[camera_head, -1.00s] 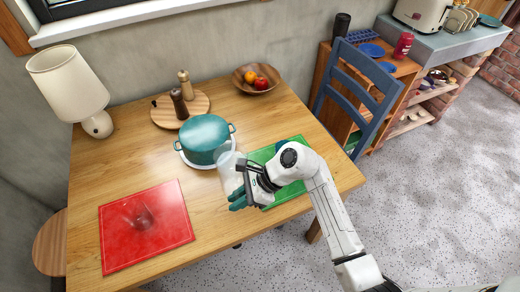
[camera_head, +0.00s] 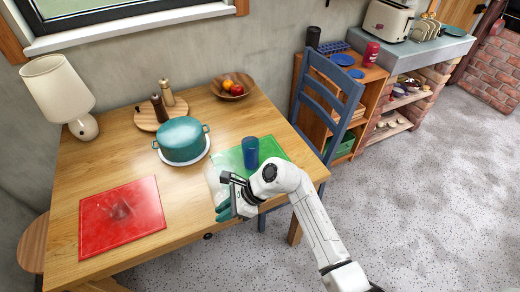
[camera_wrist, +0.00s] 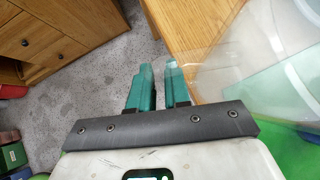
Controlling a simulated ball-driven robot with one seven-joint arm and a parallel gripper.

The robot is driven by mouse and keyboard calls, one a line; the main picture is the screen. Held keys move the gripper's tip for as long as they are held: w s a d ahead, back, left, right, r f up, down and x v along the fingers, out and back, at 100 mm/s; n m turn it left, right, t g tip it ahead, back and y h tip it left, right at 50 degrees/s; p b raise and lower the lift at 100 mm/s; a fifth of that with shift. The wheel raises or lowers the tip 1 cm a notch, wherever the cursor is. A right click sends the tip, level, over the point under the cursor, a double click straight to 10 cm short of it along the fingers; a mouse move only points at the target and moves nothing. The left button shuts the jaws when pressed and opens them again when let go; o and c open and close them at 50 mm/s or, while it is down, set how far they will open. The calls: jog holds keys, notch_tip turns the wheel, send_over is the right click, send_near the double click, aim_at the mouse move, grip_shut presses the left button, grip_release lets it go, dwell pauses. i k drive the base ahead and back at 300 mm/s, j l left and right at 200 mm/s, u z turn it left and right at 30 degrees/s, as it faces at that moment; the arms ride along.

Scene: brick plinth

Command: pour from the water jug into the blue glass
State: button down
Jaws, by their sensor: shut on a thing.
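The clear water jug (camera_head: 213,184) is see-through and faint in the head view, at the left edge of the green mat. It fills the right of the wrist view as a clear curved wall (camera_wrist: 285,72). My gripper (camera_head: 223,209) has teal fingers, shut on the jug, apparently at its handle; the fingers also show in the wrist view (camera_wrist: 158,88). The exact grip, the jug's tilt and its water level are unclear. The blue glass (camera_head: 250,154) stands upright on the green mat (camera_head: 274,150), behind my gripper and apart from it.
A teal pot (camera_head: 182,140) on a white plate stands left of the glass. A red mat (camera_head: 98,226) bears a clear glass (camera_head: 121,211) at front left. A fruit bowl (camera_head: 232,92) and mills on a board (camera_head: 145,120) are at the back. A blue chair (camera_head: 318,108) stands right.

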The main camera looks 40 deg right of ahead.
aim_at(250, 145)
jog(key=k+z, duration=0.25)
jog(key=z, duration=1.25)
jog(key=j+z, duration=0.15)
jog(key=z, duration=0.2)
jog(key=k+j+z, duration=0.1)
jog(key=z, duration=0.25)
jog(key=k+j, duration=0.15)
jog(key=j, duration=0.2)
jog(key=k+j, duration=0.15)
jog(key=j, duration=0.2)
jog(key=k+j, duration=0.15)
jog(key=j, duration=0.2)
jog(key=k+j, duration=0.15)
jog(key=j, duration=0.2)
jog(key=k+j, duration=0.15)
jog(key=j, duration=0.2)
jog(key=i+j, duration=0.1)
jog(key=j, duration=0.4)
jog(key=i+l, duration=0.2)
jog(key=i, duration=0.1)
